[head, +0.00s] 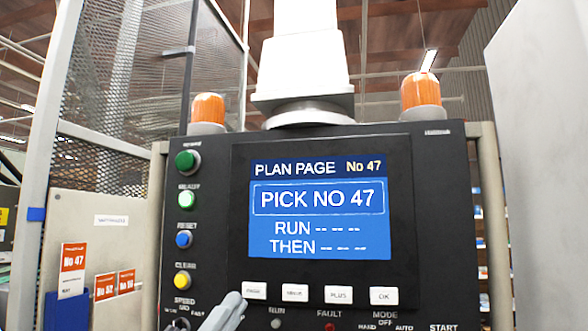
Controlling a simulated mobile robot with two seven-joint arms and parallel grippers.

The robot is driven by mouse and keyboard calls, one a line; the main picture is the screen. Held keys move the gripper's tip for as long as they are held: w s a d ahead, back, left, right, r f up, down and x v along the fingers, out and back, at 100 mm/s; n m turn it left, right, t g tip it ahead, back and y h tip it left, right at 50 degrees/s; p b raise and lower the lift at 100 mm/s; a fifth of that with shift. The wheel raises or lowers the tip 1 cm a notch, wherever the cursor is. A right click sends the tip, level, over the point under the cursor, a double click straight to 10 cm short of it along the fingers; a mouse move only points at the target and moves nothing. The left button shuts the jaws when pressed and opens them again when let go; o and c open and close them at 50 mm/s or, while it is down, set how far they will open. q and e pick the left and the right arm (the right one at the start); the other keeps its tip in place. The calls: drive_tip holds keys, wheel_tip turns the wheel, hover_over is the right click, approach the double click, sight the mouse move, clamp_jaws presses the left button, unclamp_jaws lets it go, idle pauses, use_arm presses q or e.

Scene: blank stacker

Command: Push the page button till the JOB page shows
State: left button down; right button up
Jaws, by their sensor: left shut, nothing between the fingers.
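The page button (254,290) is the leftmost of a row of white buttons under the screen on the dark control panel. The screen (319,210) shows "PLAN PAGE No 47", "PICK NO 47", and RUN and THEN lines with dashes. My left gripper (234,302) is shut and empty, at the bottom of the head view just left of and below the page button. Its tip appears close to the button's lower left corner; I cannot tell whether it touches. My right gripper is not in view.
To the right in the row are a second white button (295,292), PLUS (338,294) and OK (383,296). Coloured round buttons (184,239) run down the panel's left side. Orange lamps (208,108) stand on top. A mesh fence (150,110) is at left.

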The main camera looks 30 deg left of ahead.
sight(254, 290)
use_arm(q)
drive_tip(key=shift+y, duration=0.3)
idle(0.5)
drive_tip(key=s+m, duration=0.1)
drive_tip(key=m, duration=0.4)
drive_tip(key=s+m+y+p, duration=0.1)
drive_tip(key=m, duration=0.4)
drive_tip(key=s+m+p, duration=0.1)
drive_tip(key=m, duration=0.4)
drive_tip(key=shift+s+d+t+y, duration=0.3)
drive_tip(key=shift+s+d, duration=0.05)
drive_tip(key=shift+s, duration=0.05)
drive_tip(key=shift+w+y, duration=0.15)
drive_tip(key=shift+y, duration=0.15)
drive_tip(key=w+a+b, duration=0.1)
drive_tip(key=w+a, duration=0.1)
drive_tip(key=w, duration=0.6)
drive_tip(key=shift+w+b, duration=0.15)
drive_tip(key=shift+b, duration=0.2)
drive_tip(key=shift+w+a, duration=0.1)
idle(1.0)
drive_tip(key=shift+w, duration=0.35)
